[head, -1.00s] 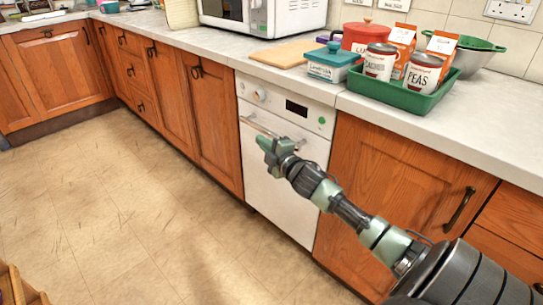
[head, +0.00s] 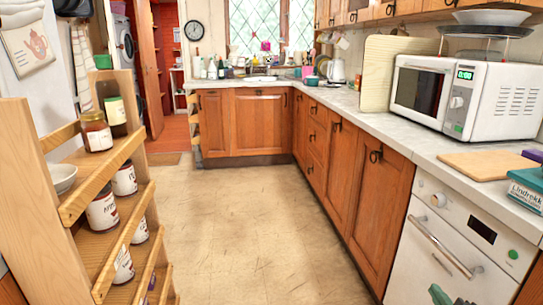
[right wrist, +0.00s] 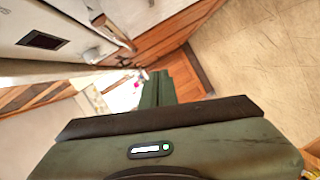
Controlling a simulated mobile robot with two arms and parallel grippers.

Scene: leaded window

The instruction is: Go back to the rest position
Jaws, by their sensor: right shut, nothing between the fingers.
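My right gripper (head: 440,294) shows only as a small green tip at the bottom edge of the head view, in front of the white dishwasher (head: 438,247). In the right wrist view its green fingers (right wrist: 158,88) are together, with nothing held between them. Most of the right arm is out of the head view. My left gripper is not in view.
A wooden shelf rack (head: 70,190) with jars stands close on the left. Wooden cabinets (head: 360,185) and a counter with a microwave (head: 465,95) run along the right. The floor (head: 235,220) between them is clear to the far cabinets.

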